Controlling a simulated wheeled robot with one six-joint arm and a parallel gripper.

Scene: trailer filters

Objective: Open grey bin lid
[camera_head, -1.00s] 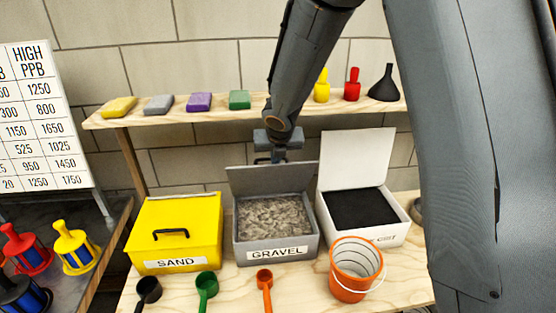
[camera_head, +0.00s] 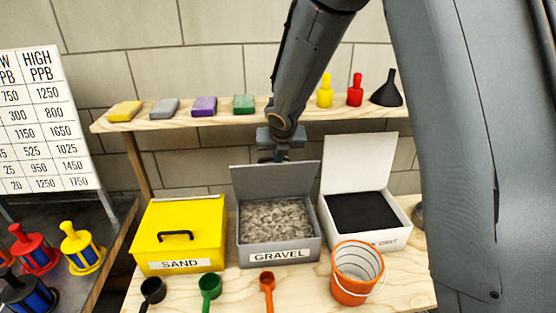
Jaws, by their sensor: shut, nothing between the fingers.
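The grey bin (camera_head: 279,256), labelled GRAVEL, stands in the middle of the wooden bench with gravel (camera_head: 275,219) inside. Its grey lid (camera_head: 276,179) stands raised at the back, tilted up and open. My gripper (camera_head: 281,157) is behind and just above the top edge of the lid. The lid hides part of the fingers, and I cannot tell if they touch it. The gripper is shut and holds nothing.
A yellow SAND bin (camera_head: 181,236) with its lid shut is to the left. A white bin (camera_head: 361,150) with its lid open is to the right. An orange bucket (camera_head: 352,277) and several scoops stand in front. A shelf (camera_head: 215,117) with sponges runs behind.

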